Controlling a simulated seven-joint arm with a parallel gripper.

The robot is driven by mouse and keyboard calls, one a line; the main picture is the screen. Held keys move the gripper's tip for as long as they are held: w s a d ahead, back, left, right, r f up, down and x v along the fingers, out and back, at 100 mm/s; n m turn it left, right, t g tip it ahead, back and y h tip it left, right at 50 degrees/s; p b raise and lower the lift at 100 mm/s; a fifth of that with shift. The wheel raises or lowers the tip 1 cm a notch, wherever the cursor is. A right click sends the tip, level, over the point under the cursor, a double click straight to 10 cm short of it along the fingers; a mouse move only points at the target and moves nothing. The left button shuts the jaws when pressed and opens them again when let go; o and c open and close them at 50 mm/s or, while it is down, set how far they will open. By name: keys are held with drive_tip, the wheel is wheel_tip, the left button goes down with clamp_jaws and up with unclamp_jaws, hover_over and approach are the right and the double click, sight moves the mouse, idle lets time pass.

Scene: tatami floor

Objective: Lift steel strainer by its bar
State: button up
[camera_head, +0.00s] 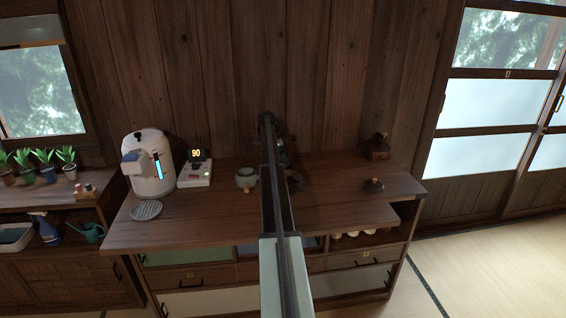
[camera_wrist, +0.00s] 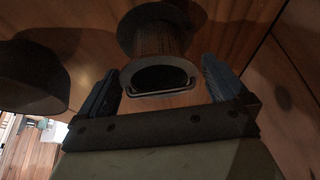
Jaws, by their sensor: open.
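The steel strainer (camera_wrist: 157,42) shows in the wrist view as a dark, ribbed round body with a flat rim and a thin bar (camera_wrist: 165,92) across the near side of its dark opening. My gripper (camera_wrist: 160,64) is open, with one finger to the left of the strainer and one to the right. Gaps show on both sides, and nothing is held. In the head view my own arm covers the middle of the counter. A small dark shape (camera_head: 293,180) just right of the arm may be part of the strainer, but I cannot tell.
A green-grey pot (camera_head: 245,177) stands just left of my arm on the wooden counter (camera_head: 200,225). A white dispenser (camera_head: 150,163), a scale reading 90 (camera_head: 195,174) and a round grate (camera_head: 146,210) are further left.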

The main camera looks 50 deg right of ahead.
drive_tip(key=shift+c, duration=0.4)
drive_tip(key=c, duration=1)
drive_tip(key=shift+r, duration=0.1)
